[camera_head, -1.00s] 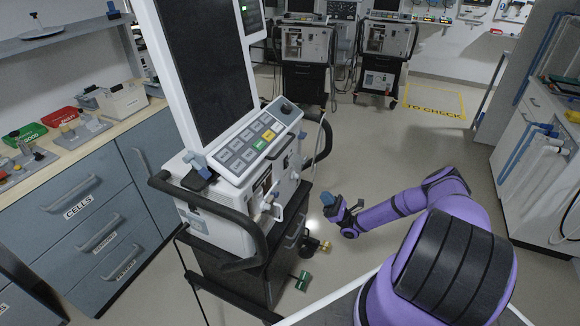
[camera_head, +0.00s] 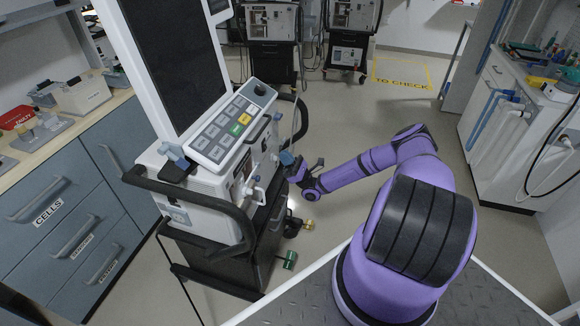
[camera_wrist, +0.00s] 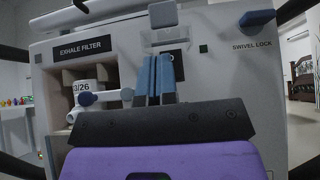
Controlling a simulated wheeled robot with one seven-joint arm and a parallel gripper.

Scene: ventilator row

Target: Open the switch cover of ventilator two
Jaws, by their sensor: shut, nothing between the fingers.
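A white ventilator (camera_head: 190,190) stands close by in the head view, with a tall dark screen and a sloping key panel. No number shows on it. My gripper (camera_head: 287,159) is at its right side. In the wrist view, my gripper (camera_wrist: 156,58) has its blue fingers shut together and empty, pointing at the ventilator's side panel (camera_wrist: 225,75). Just behind the fingertips is a clear, box-like cover (camera_wrist: 168,37) above a dark label, partly hidden by the fingers. It looks down over the panel. I cannot tell whether the fingers touch it.
The panel has an exhale filter recess (camera_wrist: 85,75) with a blue-ended lever (camera_wrist: 88,99), and a blue swivel lock handle (camera_wrist: 257,18). A black rail (camera_head: 190,190) wraps the ventilator. Other ventilators (camera_head: 270,25) stand behind. Open floor (camera_head: 350,120) lies to the right.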

